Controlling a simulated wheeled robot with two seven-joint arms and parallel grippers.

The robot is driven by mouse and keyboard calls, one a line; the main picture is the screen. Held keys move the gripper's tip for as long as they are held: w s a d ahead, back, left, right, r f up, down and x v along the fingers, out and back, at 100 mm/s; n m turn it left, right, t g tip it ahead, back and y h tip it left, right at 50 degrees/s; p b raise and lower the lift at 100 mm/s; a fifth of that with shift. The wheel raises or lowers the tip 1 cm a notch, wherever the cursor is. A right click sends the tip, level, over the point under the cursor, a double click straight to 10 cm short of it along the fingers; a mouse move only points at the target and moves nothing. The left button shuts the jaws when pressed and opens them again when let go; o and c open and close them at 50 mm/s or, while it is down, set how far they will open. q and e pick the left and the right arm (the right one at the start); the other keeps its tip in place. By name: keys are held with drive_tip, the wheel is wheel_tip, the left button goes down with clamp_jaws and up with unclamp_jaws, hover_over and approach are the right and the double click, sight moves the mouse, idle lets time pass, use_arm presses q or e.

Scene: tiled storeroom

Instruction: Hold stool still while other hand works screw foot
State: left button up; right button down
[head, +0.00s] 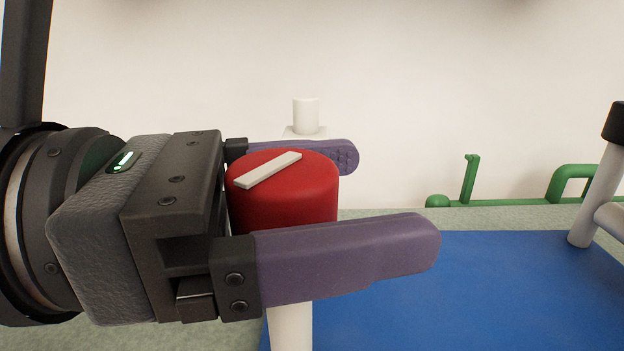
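The screw foot appears as a red round cap (282,208) with a flat white bar (268,170) across its top. It sits upright over a pale stool leg (291,328), which shows below. My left gripper (348,200) comes in from the left with one purple finger behind the cap and one in front. The near finger hides the cap's lower part, so I cannot tell whether both fingers touch it. Another pale tube with a black end (592,195) and a crossbar, seemingly part of the stool, stands at the right edge. My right gripper is out of view.
A blue mat (500,290) lies on a speckled grey-green surface (385,217). Green tubing (500,203) runs along the back right. A small white cylinder (306,115) stands on a pale block behind the far finger. A plain pale wall closes the back.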

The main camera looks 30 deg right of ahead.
use_arm(q)
drive_tip(key=shift+o, duration=0.2)
drive_tip(key=v, duration=1.2)
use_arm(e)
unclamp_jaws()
use_arm(q)
wheel_tip(320, 180, up, 10)
drive_tip(key=s+p, duration=0.3)
drive_tip(key=p, duration=0.5)
drive_tip(key=shift+m, duration=0.4)
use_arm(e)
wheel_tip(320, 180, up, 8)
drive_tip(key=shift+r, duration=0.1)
use_arm(q)
drive_tip(key=shift+r, duration=0.2)
